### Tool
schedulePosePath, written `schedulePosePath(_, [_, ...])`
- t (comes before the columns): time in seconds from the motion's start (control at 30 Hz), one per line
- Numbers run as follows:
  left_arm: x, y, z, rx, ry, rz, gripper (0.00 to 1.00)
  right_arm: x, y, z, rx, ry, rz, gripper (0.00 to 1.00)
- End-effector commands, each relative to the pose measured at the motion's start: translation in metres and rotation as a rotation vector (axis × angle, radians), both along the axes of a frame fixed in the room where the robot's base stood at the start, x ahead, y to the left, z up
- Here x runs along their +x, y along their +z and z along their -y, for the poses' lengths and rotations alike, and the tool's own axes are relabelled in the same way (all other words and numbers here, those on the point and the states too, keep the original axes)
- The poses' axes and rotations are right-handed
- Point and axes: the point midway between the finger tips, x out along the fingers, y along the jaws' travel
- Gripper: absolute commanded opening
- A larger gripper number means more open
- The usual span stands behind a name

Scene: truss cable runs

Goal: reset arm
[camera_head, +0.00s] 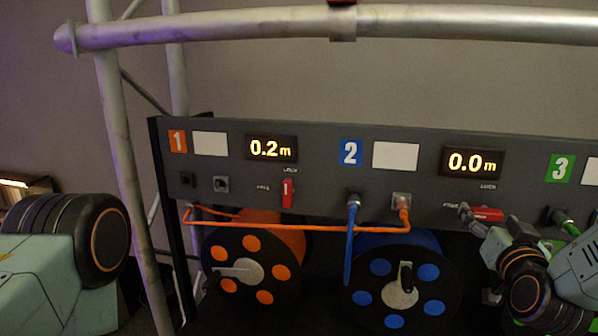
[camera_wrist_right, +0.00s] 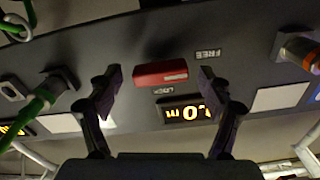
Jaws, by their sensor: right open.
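My right gripper (camera_head: 480,222) is at the lower right of the head view, in front of the panel by the red lever (camera_head: 487,213) under the "0.0 m" display. In the right wrist view my right gripper (camera_wrist_right: 160,80) is open, with one finger on each side of that red lever (camera_wrist_right: 160,73) and nothing held. The lever lies sideways, near the FREE and LOCK labels. I cannot tell whether the fingers touch it. My left arm (camera_head: 60,260) shows at the left edge of the head view; its gripper is out of view.
The dark panel (camera_head: 225,180) carries an upright red lever (camera_head: 288,193) at section 1. An orange cable (camera_head: 300,228) and blue cable (camera_head: 350,245) hang in front of an orange reel (camera_head: 250,270) and blue reel (camera_head: 400,265). A truss tube (camera_head: 220,28) crosses above.

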Motion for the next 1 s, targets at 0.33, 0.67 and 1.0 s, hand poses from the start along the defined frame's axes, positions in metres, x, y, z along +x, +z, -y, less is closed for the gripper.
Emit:
schedulePosePath(0.33, [0.0,-0.001,0.0,0.0,0.0,0.0,0.79,0.0,0.001,0.0,0.055,0.0,0.014,0.79])
schedulePosePath(0.67, [0.0,0.001,0.0,0.0,0.0,0.0,0.79,0.0,0.001,0.0,0.011,0.0,0.003,0.79])
schedulePosePath(1.0, [0.0,0.009,0.0,0.0,0.0,0.0,0.79,-0.012,0.0,-0.002,-0.203,-0.001,-0.05,0.79])
